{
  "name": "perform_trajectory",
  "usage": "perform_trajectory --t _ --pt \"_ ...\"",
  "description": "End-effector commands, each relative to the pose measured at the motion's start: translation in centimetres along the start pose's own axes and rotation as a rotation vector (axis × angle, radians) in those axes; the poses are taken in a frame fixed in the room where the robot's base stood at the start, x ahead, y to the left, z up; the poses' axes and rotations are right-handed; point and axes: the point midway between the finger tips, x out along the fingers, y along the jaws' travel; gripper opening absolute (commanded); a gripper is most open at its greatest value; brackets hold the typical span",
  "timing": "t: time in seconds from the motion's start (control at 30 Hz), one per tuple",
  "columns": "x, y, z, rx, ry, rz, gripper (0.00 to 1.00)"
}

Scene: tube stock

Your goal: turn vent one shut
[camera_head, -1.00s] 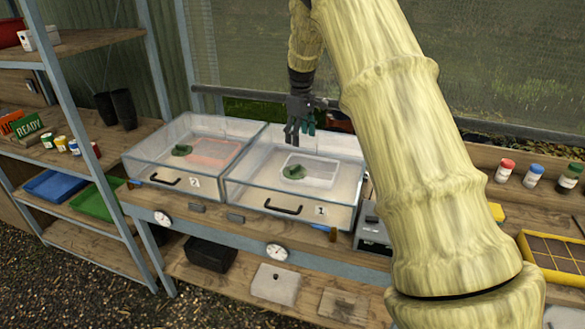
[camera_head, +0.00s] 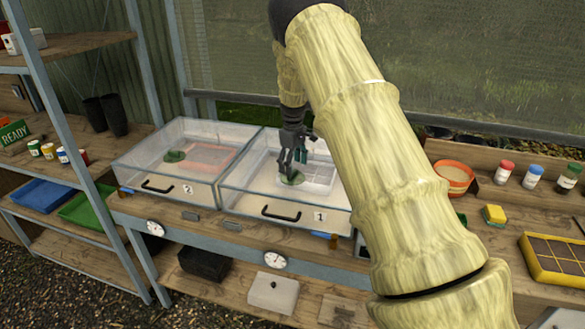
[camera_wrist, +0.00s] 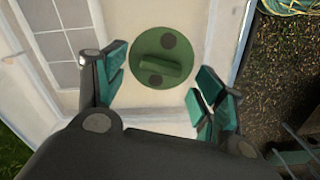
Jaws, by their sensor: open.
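Vent one (camera_head: 292,178) is a green round disc on the clear lid of propagator box 1 (camera_head: 270,207). In the wrist view the vent (camera_wrist: 150,52) lies flat, with a raised bar grip (camera_wrist: 166,67) across it and two dark round spots on its face. My gripper (camera_head: 291,168) is above the vent. In the wrist view my gripper (camera_wrist: 160,88) has its teal-padded fingers spread apart, one on each side of the disc and clear of the bar. Nothing is between the fingers.
Box 2 (camera_head: 150,184), with its own green vent (camera_head: 175,156), stands to the left. To the right are an orange-rimmed pot (camera_head: 455,172), a yellow sponge (camera_head: 494,213) and a yellow seed tray (camera_head: 560,287). A shelf rack (camera_head: 60,120) stands at the far left.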

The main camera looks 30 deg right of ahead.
Motion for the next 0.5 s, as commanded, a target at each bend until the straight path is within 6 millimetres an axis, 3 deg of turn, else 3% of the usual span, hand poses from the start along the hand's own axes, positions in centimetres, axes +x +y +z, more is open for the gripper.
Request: perform_trajectory --t 0.2,0.5 --pt "2.1 -0.1 -0.1 -0.001 -0.001 -0.001 0.7" --pt "3.1 -0.2 -0.2 -0.002 0.001 0.0 0.7"
